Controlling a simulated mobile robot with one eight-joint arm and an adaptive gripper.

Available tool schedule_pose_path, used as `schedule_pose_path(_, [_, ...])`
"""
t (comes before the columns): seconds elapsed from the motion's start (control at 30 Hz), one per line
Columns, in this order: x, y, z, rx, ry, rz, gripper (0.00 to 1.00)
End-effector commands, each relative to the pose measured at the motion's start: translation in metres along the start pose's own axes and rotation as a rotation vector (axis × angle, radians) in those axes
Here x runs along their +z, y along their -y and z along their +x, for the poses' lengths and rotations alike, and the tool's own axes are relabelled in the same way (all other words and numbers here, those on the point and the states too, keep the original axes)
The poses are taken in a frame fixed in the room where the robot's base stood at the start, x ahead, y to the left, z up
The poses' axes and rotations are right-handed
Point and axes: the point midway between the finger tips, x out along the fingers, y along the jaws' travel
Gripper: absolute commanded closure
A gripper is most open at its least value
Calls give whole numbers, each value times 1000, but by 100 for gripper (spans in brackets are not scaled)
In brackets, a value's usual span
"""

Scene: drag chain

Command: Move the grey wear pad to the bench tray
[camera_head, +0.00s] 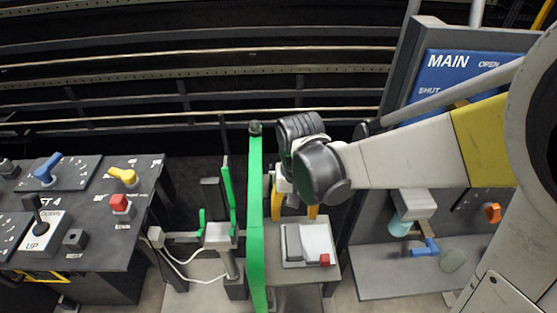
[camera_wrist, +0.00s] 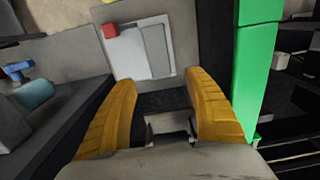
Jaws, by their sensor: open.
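My gripper (camera_head: 295,208) has two yellow fingers, spread apart with nothing held between them. It hangs over the back edge of a small grey stand. In the wrist view the pale plate (camera_wrist: 153,50) and red block (camera_wrist: 109,31) lie just beyond the fingertips (camera_wrist: 160,82). I cannot tell for sure whether the pale plate is the wear pad.
A tall green post (camera_head: 256,220) stands close left of my gripper; it also shows in the wrist view (camera_wrist: 257,60). A control desk (camera_head: 90,230) is at left. The right bench (camera_head: 385,280) holds a blue-handled valve (camera_head: 425,247) below a MAIN panel (camera_head: 460,75).

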Motion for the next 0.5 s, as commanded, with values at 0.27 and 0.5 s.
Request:
schedule_pose_path(0.27, [-1, 0, 57, -1, -2, -1, 39])
schedule_pose_path(0.5, [0, 0, 86, -1, -2, -1, 39])
